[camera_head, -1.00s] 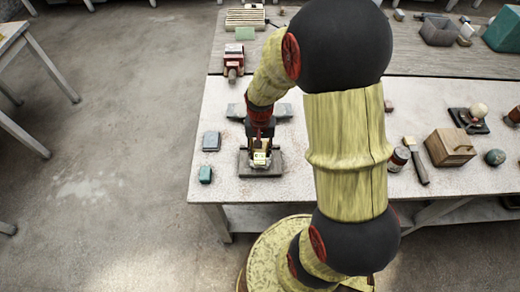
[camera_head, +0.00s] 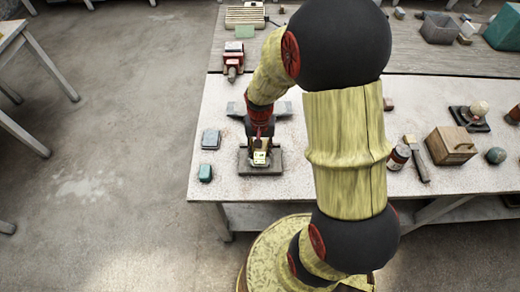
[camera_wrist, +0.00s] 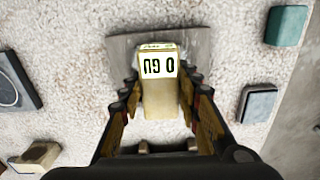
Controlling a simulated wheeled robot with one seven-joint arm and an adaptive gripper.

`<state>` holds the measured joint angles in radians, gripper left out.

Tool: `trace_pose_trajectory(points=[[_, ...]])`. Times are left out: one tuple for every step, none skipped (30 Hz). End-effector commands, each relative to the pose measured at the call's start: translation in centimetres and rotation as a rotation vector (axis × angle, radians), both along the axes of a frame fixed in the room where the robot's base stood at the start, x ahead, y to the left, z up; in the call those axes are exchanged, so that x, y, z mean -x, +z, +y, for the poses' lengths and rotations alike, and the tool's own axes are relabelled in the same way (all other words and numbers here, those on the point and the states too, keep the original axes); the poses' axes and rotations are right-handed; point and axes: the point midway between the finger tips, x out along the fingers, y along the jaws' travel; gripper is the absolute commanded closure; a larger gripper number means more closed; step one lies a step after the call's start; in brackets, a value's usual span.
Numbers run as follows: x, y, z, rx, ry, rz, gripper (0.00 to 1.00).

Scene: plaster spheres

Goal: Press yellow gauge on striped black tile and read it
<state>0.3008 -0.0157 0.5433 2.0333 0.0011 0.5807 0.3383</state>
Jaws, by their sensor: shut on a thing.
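The yellow gauge (camera_wrist: 160,100) has a white display with dark green characters, which appear upside down in the wrist view. I cannot read them surely. My gripper (camera_wrist: 162,88) is shut on the gauge, with a finger on each side of its body. In the head view the gauge (camera_head: 261,157) shows small at the end of my gripper (camera_head: 260,147), over a dark grey tile (camera_head: 274,169). The tile (camera_wrist: 125,46) also shows behind the gauge in the wrist view. Its stripes cannot be made out. I cannot tell whether the gauge touches it.
A blue-grey block (camera_head: 210,140) and a teal block (camera_head: 205,173) lie left of the tile. A red-topped device (camera_head: 233,65) stands farther back. A jar (camera_head: 398,157), a brush (camera_head: 417,160) and a wooden box (camera_head: 452,146) stand to the right. The speckled bench (camera_head: 222,115) has bare room between.

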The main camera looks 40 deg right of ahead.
Motion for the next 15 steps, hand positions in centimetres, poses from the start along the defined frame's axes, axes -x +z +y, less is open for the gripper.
trace_pose_trajectory(points=[[-0.02, -0.08, 0.00, 0.000, 0.000, 0.000, 0.87], [-0.02, -0.11, 0.00, 0.000, 0.000, 0.000, 0.87], [-0.02, -0.15, 0.00, 0.000, 0.000, 0.000, 0.87], [-0.02, -0.19, 0.00, 0.000, 0.000, 0.000, 0.87], [-0.02, -0.22, 0.00, 0.000, 0.000, 0.000, 0.87], [-0.02, -0.26, 0.00, 0.000, 0.000, 0.000, 0.87], [-0.02, -0.30, 0.00, 0.000, 0.000, 0.000, 0.87], [-0.02, -0.33, 0.00, 0.000, 0.000, 0.000, 0.87], [-0.02, -0.37, 0.00, 0.000, 0.000, 0.000, 0.87], [-0.02, -0.41, 0.00, 0.000, 0.000, 0.000, 0.87], [-0.02, -0.44, 0.00, 0.000, 0.000, 0.000, 0.87], [-0.02, -0.48, 0.00, 0.000, 0.000, 0.000, 0.87], [-0.02, -0.51, 0.00, 0.000, 0.000, 0.000, 0.87], [-0.02, -0.55, 0.00, 0.000, 0.000, 0.000, 0.87], [-0.02, -0.59, 0.00, 0.000, 0.000, 0.000, 0.87]])
